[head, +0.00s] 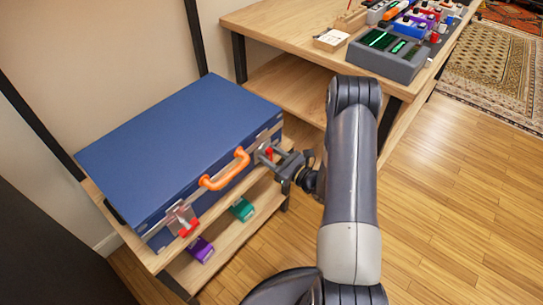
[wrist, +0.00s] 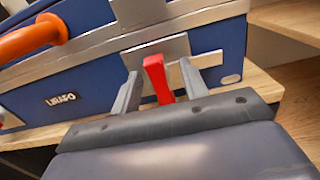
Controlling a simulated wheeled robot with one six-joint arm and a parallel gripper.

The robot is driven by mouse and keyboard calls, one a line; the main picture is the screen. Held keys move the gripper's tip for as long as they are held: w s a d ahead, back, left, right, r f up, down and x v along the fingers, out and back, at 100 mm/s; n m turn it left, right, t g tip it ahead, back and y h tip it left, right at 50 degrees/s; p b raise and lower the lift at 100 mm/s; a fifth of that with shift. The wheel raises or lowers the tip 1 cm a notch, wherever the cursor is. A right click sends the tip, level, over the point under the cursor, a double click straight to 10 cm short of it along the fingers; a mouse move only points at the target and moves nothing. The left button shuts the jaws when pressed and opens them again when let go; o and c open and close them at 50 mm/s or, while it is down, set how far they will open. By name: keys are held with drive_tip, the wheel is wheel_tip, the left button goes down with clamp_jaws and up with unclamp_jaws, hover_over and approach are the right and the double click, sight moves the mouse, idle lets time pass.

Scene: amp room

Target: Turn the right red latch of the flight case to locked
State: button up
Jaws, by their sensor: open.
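The blue flight case (head: 165,140) lies closed on a wooden shelf in the head view, with an orange handle (head: 225,170) on its front. Its right red latch (head: 269,152) is mostly behind my gripper (head: 266,153) there. In the wrist view the right red latch (wrist: 157,78) stands roughly upright, tilted slightly, in front of its metal plate (wrist: 150,50). My gripper (wrist: 158,80) is open, with one finger on each side of the latch. I cannot tell whether either finger touches it. The left red latch (head: 187,228) shows at the case's left front.
A purple item (head: 201,249) and a green item (head: 242,209) sit on the lower shelf below the case. A wooden bench (head: 290,30) with a grey device (head: 388,52) and several pedals stands behind right. The wooden floor (head: 450,190) at right is clear.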

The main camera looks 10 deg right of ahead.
drive_tip(key=shift+c, duration=0.5)
clamp_jaws()
